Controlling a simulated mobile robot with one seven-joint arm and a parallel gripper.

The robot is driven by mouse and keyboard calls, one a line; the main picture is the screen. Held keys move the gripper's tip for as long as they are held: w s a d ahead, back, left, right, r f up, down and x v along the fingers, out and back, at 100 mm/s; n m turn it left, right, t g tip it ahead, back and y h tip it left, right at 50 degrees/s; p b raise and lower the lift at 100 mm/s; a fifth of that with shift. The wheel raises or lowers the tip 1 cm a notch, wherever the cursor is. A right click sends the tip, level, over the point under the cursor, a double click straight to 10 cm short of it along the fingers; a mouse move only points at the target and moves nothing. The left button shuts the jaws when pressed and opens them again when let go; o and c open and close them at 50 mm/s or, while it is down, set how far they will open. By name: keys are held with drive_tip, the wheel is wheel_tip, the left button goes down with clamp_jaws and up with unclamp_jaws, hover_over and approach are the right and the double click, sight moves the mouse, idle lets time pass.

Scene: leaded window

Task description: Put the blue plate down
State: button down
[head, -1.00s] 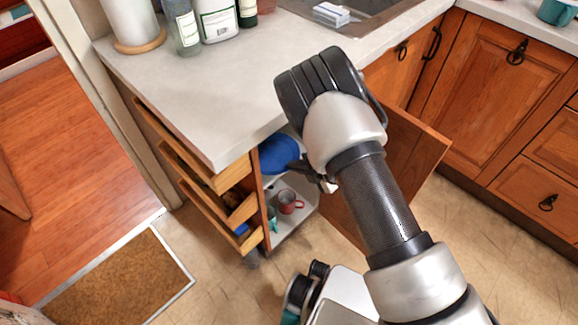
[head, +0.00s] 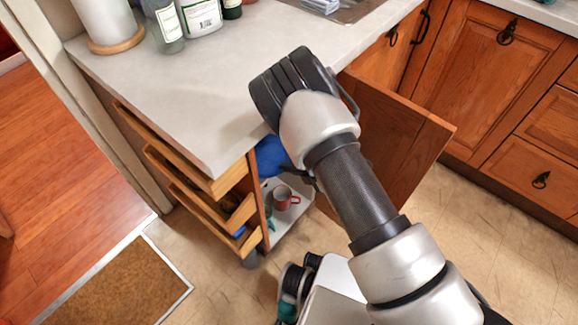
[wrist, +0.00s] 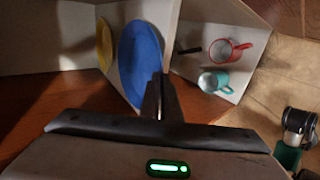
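The blue plate (head: 271,157) shows in the head view inside the open lower cabinet, partly hidden by the counter edge and my arm. In the wrist view the blue plate (wrist: 139,58) fills the middle, seen at a slant above the cabinet's inner surfaces. My gripper's fingers (wrist: 158,92) are close together at the plate's near rim and appear shut on it. In the head view my gripper (head: 312,178) is small and mostly hidden behind my wrist. I cannot tell whether the plate touches the shelf.
A yellow plate (wrist: 104,44) is beside the blue plate. A red mug (wrist: 228,50) and a teal mug (wrist: 213,81) are on the other side. The open cabinet door (head: 400,140) is right of my arm. Open drawers (head: 195,185) stick out at left.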

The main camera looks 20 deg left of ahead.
drive_tip(key=c, duration=2.5)
unclamp_jaws()
drive_tip(key=shift+f, duration=0.15)
drive_tip(key=o, duration=0.5)
